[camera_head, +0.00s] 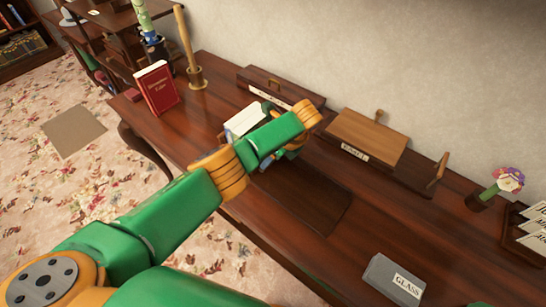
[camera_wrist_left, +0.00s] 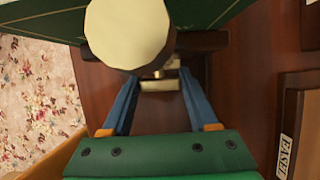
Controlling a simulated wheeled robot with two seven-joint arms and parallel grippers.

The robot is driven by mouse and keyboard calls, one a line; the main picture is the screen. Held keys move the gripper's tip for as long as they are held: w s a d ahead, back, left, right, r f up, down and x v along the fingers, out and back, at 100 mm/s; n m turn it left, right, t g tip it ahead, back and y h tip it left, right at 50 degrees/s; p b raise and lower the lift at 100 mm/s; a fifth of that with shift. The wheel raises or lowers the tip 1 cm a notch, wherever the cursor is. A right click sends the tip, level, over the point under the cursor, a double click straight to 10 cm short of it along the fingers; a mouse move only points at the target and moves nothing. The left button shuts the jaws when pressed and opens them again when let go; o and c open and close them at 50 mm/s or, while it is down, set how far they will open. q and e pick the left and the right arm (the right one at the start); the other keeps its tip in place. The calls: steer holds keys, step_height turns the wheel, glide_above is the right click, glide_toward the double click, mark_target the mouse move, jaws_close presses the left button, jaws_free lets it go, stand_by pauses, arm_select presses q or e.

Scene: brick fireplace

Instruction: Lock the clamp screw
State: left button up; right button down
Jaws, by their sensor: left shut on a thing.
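In the head view my left arm reaches across the desk and hides most of my left gripper (camera_head: 290,152) and what it holds. In the left wrist view the blue fingers of my left gripper (camera_wrist_left: 158,82) converge on a small pale metal part (camera_wrist_left: 158,86), which seems to belong to the clamp screw. A large cream round-ended piece (camera_wrist_left: 126,32) stands close to the camera and covers part of the view. Behind it is a dark green panel with thin light lines (camera_wrist_left: 225,10). The exact grip contact is partly hidden. My right gripper is in neither view.
On the dark wooden desk (camera_head: 185,125) stand a red book (camera_head: 157,88), a wooden post (camera_head: 187,45), a brown labelled box (camera_head: 367,135), a grey GLASS box (camera_head: 394,279) and a flower pot (camera_head: 480,200). A wall runs behind.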

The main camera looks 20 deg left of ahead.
arm_select(q)
steer(key=o, duration=1.4)
steer(key=v, duration=0.7)
